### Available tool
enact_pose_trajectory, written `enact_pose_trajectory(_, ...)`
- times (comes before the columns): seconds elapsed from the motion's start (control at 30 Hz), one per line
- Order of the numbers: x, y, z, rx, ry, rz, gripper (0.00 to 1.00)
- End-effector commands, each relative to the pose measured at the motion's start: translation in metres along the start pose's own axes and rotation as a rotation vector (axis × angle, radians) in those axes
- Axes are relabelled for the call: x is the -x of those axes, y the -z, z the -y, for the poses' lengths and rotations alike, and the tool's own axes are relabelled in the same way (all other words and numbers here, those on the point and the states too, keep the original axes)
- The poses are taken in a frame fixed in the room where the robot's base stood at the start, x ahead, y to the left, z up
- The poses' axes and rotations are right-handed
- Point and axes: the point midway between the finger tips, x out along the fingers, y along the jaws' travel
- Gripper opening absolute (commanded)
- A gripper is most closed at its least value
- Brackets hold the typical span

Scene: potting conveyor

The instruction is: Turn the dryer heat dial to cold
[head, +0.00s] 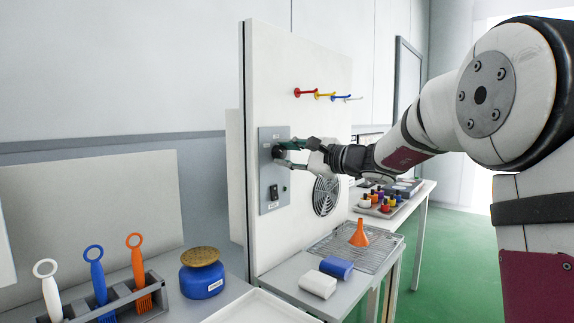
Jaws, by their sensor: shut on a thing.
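The dryer heat dial (277,152) is a small black knob on a grey control panel (268,194), which is fixed to a tall white board. My gripper (284,152) reaches in from the right and is shut on the dial, one finger above it and one below. The fingers hide part of the dial, and I cannot read its pointer or the small labels around it. A black switch (273,193) sits lower on the same panel, apart from the gripper.
Below the board, a wire rack (376,255) holds an orange funnel (359,234). Coloured hooks (305,93) and a round vent (326,195) are near my arm. A blue jar (202,278) stands left.

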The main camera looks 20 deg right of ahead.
Motion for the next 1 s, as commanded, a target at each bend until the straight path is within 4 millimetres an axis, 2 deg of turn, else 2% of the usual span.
enact_pose_trajectory(0.57,0.0001,-0.0002,-0.0001,0.031,-0.001,0.000,0.02)
enact_pose_trajectory(0.6,0.0000,-0.0002,-0.0001,0.031,-0.001,0.000,0.34)
enact_pose_trajectory(0.67,0.0000,-0.0002,-0.0001,0.031,-0.001,0.000,0.48)
enact_pose_trajectory(0.7,0.0000,-0.0002,-0.0001,0.031,-0.001,0.000,0.50)
enact_pose_trajectory(1.0,0.0013,0.0000,0.0002,0.030,0.000,0.000,0.50)
